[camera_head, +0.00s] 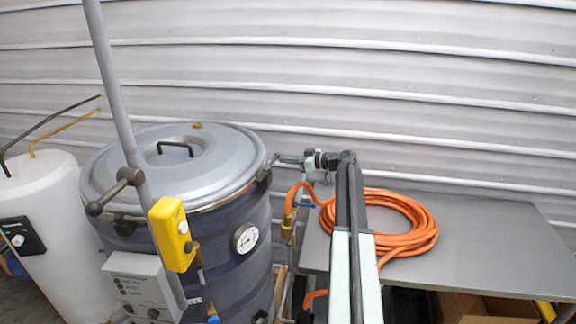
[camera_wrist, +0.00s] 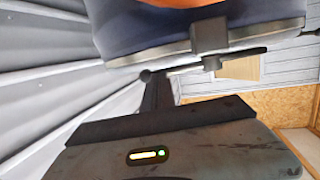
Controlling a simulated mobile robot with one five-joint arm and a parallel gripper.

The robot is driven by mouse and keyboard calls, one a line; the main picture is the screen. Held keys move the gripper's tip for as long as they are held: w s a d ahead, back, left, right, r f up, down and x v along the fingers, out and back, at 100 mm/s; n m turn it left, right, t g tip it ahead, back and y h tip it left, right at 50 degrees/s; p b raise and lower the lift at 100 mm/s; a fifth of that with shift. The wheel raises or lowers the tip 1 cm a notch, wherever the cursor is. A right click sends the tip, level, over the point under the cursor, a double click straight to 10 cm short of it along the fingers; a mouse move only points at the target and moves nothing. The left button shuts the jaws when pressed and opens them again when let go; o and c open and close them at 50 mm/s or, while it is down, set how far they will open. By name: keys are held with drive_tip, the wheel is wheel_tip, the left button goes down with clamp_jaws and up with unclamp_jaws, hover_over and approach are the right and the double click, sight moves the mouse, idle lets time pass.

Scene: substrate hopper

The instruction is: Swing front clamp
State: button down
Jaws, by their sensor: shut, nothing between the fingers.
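The grey drum (camera_head: 255,235) has a round lid (camera_head: 225,150) with a black handle on top. One clamp (camera_head: 117,195), with a ball-ended lever, is on the near left of its rim. Another clamp (camera_head: 267,168) is on the right of the rim. My gripper (camera_head: 280,160) is shut and empty, beside the right clamp. In the wrist view, a dark clamp block (camera_wrist: 209,38) sits on the drum's metal band, with a lever across it. My shut fingers (camera_wrist: 158,92) are close to the lever's left end; I cannot tell whether they touch.
A metal table (camera_head: 480,235) with a coiled orange hose (camera_head: 408,232) stands to the right. A grey pole (camera_head: 115,80) and a yellow box (camera_head: 172,234) are in front of the drum. A white tank (camera_head: 50,205) stands at left. The corrugated wall (camera_head: 400,80) is close behind.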

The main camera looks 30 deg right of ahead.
drive_tip(key=d+p+v, duration=0.1)
drive_tip(key=p+v, duration=0.1)
drive_tip(key=v, duration=1)
drive_tip(key=shift+w+d, duration=0.15)
drive_tip(key=shift+w, duration=0.05)
drive_tip(key=shift+r, duration=0.15)
drive_tip(key=w+a+f+m+g, duration=0.1)
drive_tip(key=a+f+g, duration=0.35)
drive_tip(key=a, duration=0.85)
drive_tip(key=a+f+m+g, duration=0.1)
drive_tip(key=a+f+g, duration=0.35)
drive_tip(key=a, duration=0.85)
drive_tip(key=s+a+f+m+g+h, duration=0.1)
drive_tip(key=s+a+f+h, duration=0.2)
drive_tip(key=s+a, duration=0.3)
drive_tip(key=s+a+f+m+g+h, duration=0.2)
drive_tip(key=s+a+f, duration=0.15)
drive_tip(key=a, duration=0.55)
drive_tip(key=s+a+f+m+g+h, duration=0.1)
drive_tip(key=s+a+f+h, duration=0.25)
drive_tip(key=a, duration=0.35)
drive_tip(key=s+f+b, duration=0.3)
drive_tip(key=f+b, duration=1.1)
drive_tip(key=shift+s+f+g, duration=0.3)
drive_tip(key=shift+s+f, duration=0.05)
drive_tip(key=shift+s, duration=0.05)
